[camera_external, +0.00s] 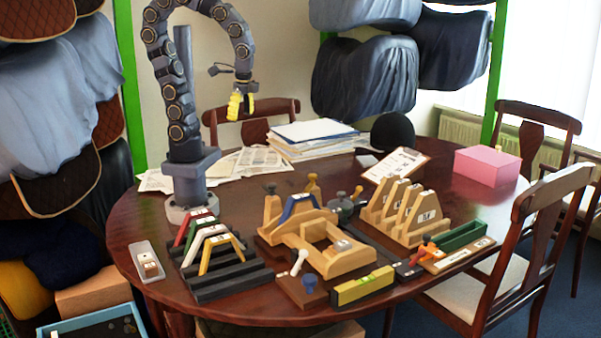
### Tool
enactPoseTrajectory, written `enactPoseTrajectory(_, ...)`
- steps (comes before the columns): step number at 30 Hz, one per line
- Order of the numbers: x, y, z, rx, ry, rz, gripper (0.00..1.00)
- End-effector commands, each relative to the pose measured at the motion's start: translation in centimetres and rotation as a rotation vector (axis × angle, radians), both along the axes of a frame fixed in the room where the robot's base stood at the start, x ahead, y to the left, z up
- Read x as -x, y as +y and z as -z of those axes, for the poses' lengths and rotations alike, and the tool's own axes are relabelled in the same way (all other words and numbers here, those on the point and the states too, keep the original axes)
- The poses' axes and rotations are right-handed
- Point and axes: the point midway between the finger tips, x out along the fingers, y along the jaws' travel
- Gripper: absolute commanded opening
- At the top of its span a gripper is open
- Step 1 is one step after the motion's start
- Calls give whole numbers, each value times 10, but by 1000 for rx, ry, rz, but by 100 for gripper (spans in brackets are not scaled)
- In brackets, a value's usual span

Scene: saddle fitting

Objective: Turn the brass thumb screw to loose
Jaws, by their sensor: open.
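My gripper (241,106) has yellow fingers and hangs empty in the air at the back left, above the table and well apart from the fixtures. A wooden saddle fixture (330,262) stands mid-table with a blue arched piece (297,207) on it.
A black rack (235,283) with coloured arches stands left, and a wooden rack of arches (405,213) right. A spirit level (363,287), a blue knob (309,284) and a white-handled crank (299,261) lie in front. Papers (310,134) and a pink box (487,166) are behind.

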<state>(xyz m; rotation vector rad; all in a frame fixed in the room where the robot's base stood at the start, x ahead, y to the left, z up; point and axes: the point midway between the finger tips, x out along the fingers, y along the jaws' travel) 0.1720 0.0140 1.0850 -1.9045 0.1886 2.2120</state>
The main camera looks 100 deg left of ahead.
Motion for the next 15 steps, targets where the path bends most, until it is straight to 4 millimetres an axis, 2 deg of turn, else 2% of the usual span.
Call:
enactPoseTrajectory(1, -23, 4, 3, -24, 8, 96, 56)
enactPoseTrajectory(3, -53, 7, 8, -56, 17, 251, 56)
enactPoseTrajectory(9, -135, 0, 35, -137, 83, 747, 56)
enactPoseTrajectory(12, -166, -12, 53, -158, 127, 976, 56)
enactPoseTrajectory(15, -186, -24, 68, -169, 164, 1154, 56)
